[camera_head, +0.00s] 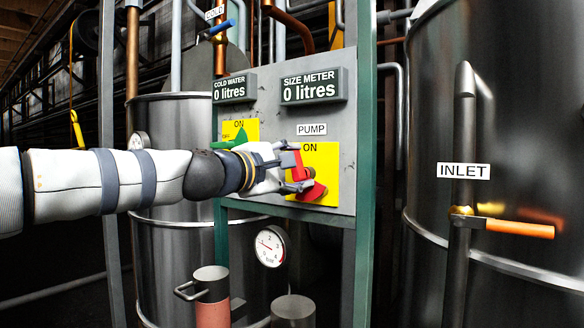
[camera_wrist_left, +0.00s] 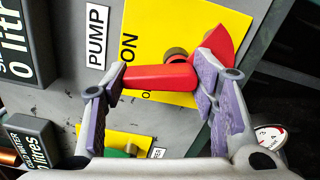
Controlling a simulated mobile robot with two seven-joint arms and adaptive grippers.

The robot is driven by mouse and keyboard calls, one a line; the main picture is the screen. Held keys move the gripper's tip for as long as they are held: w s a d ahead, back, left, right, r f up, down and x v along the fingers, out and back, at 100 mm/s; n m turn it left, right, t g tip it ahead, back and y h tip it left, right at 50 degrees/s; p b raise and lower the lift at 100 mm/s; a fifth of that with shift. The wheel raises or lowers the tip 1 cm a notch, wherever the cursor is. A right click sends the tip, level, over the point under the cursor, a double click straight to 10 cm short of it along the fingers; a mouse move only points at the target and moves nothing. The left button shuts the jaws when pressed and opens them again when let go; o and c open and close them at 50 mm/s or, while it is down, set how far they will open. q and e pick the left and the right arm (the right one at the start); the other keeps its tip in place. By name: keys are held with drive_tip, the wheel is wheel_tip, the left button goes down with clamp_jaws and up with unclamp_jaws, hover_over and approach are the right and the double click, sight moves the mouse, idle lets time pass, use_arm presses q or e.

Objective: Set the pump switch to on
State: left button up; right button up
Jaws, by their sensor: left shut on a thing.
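The pump switch (camera_head: 318,192) is red and sits on a yellow plate (camera_head: 326,157) marked ON, below the PUMP label (camera_head: 311,129). My left gripper (camera_head: 297,167) reaches it from the left and is shut on its red handle. In the left wrist view, the two purple-padded fingers of my left gripper (camera_wrist_left: 163,72) are at either end of the red bar of the pump switch (camera_wrist_left: 158,78). The wider red end lies beyond the lower finger. Part of the switch and plate is hidden behind the fingers. My right gripper is not in view.
A green switch (camera_head: 236,139) on another yellow plate is just left, partly behind my arm. Two meters (camera_head: 313,87) (camera_head: 234,88) above read 0 litres. A blue-handled valve (camera_head: 221,29) is above; an orange INLET handle (camera_head: 519,229) is at right. A pressure gauge (camera_head: 270,246) is below.

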use_arm(q)
drive_tip(key=shift+s+d+m, duration=0.15)
drive_tip(key=shift+d+m, duration=0.05)
drive_tip(key=shift+m, duration=1.2)
drive_tip(key=o, duration=1.2)
drive_tip(key=shift+c, duration=0.2)
drive_tip(key=v, duration=1.2)
